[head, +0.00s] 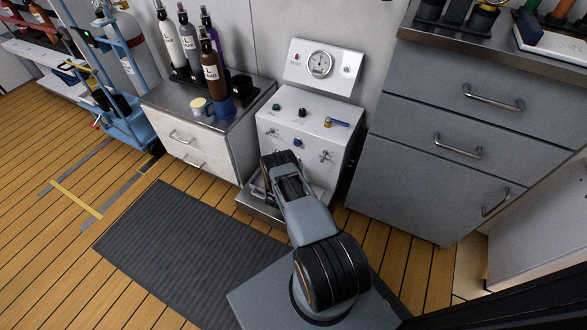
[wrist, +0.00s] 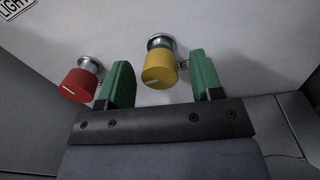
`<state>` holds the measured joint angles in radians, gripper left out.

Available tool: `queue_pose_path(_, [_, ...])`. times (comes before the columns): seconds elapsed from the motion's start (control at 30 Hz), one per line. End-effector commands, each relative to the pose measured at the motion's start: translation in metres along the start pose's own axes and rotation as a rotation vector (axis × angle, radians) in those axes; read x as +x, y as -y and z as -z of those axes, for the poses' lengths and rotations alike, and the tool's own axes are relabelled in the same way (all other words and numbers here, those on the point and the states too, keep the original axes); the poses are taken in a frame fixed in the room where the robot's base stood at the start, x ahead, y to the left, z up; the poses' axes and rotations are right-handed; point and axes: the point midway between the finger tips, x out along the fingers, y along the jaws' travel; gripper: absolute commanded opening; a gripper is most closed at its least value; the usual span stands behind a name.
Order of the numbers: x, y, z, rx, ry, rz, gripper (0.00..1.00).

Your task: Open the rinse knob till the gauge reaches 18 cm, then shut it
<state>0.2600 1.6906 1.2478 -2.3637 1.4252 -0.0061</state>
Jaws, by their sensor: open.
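In the wrist view my gripper (wrist: 160,62) is open, its two green fingers on either side of a yellow knob (wrist: 158,69) with a white mark. The round white gauge (head: 320,64) is on the wall plate above the white cabinet in the head view. Its reading is too small to tell. In the head view my arm hides the fingers and the yellow knob.
A red knob (wrist: 80,82) sits just left of my left finger. The white cabinet (head: 340,140) carries several small knobs and taps. A side counter (head: 245,113) with bottles and mugs stands left; grey drawers (head: 440,160) stand right. A dark mat (head: 165,250) lies on the floor.

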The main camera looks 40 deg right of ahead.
Motion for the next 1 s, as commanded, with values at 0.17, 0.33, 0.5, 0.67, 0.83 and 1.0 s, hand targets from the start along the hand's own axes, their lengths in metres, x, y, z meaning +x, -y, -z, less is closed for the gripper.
queue_pose_path(0.17, [0.0063,-0.0002,-0.0002,0.0,0.0,0.0,0.6])
queue_pose_path(0.33, [0.0068,-0.0003,-0.0005,0.0,0.0,0.0,0.6])
queue_pose_path(0.5, [0.0066,-0.0002,-0.0005,0.0,0.0,0.0,0.52])
queue_pose_path(0.67, [0.0064,-0.0002,-0.0004,0.0,0.0,0.0,0.37])
queue_pose_path(0.83, [0.0063,0.0,-0.0003,0.0,0.0,0.0,0.21])
queue_pose_path(1.0, [0.0063,0.0002,-0.0001,0.001,0.0,0.0,0.11])
